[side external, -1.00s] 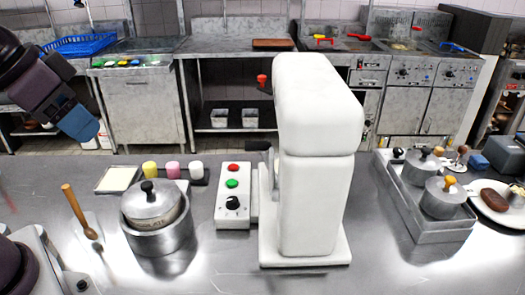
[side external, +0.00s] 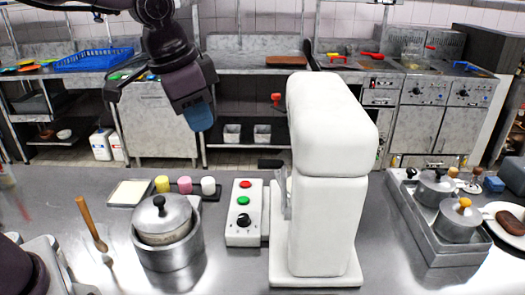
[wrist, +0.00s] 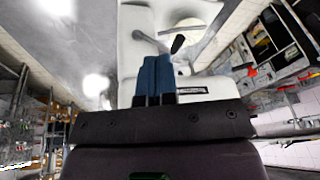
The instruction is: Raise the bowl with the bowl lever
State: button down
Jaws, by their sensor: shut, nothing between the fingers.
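The white stand mixer (side external: 330,150) stands upright in the middle of the steel counter. A red knob (side external: 276,99) sticks out from its head on the left, and a black handle (side external: 271,163) shows lower down, partly hidden by the column. In the wrist view, a black-tipped lever (wrist: 177,43) on the mixer lies just beyond my fingers. A pale round shape there, possibly the bowl (wrist: 188,24), is partly hidden. My gripper (side external: 200,118) is shut and empty, with blue fingertips together, left of the mixer head and apart from it. Its fingers (wrist: 155,78) also show in the wrist view.
A control box (side external: 244,215) with red and green buttons stands left of the mixer. A lidded pot (side external: 165,230), coloured cups (side external: 185,185) and a wooden-handled utensil (side external: 92,222) are further left. A tray of pots (side external: 440,250) is at the right.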

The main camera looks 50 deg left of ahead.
jog(key=w+d+r+m, duration=0.2)
jog(key=w+m, duration=0.2)
jog(key=w, duration=0.2)
jog(key=shift+w+d+t+h, duration=0.3)
jog(key=shift+w+d+t, duration=0.05)
jog(key=shift+w+t, duration=0.05)
send_near(267, 162)
jog(key=d+x, duration=0.1)
jog(key=x, duration=0.4)
jog(key=shift+w+a+f, duration=0.15)
jog(key=shift+a+f, duration=0.05)
jog(key=shift+f, duration=0.25)
jog(key=shift+w+a+f, duration=0.15)
jog(key=shift+a+f, duration=0.05)
jog(key=shift+f, duration=0.25)
jog(key=shift+w+a, duration=0.1)
